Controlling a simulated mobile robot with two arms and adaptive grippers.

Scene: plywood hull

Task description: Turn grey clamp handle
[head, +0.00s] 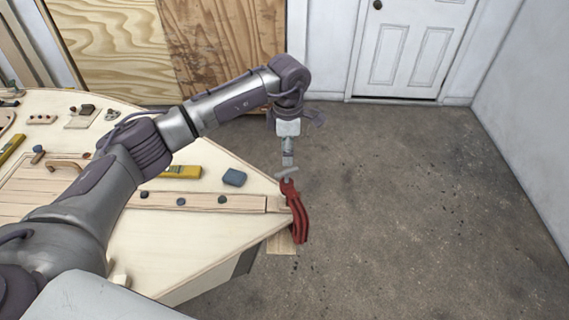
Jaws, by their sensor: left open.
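A red clamp (298,215) sits at the pointed right tip of the plywood hull (215,240), over its edge. Its grey handle (286,174) shows as a small pale bar at the top of the clamp. My left arm reaches across the hull from the left and bends down at the wrist. My left gripper (288,158) points down right above the grey handle, open. The fingers and the handle overlap in this view, so I cannot tell whether they touch. My right gripper is not in view.
A blue-grey block (234,177) and a yellow level (181,172) lie on the hull near the clamp. A wooden strip (230,203) with round knobs runs toward the tip. Open concrete floor (420,200) lies to the right.

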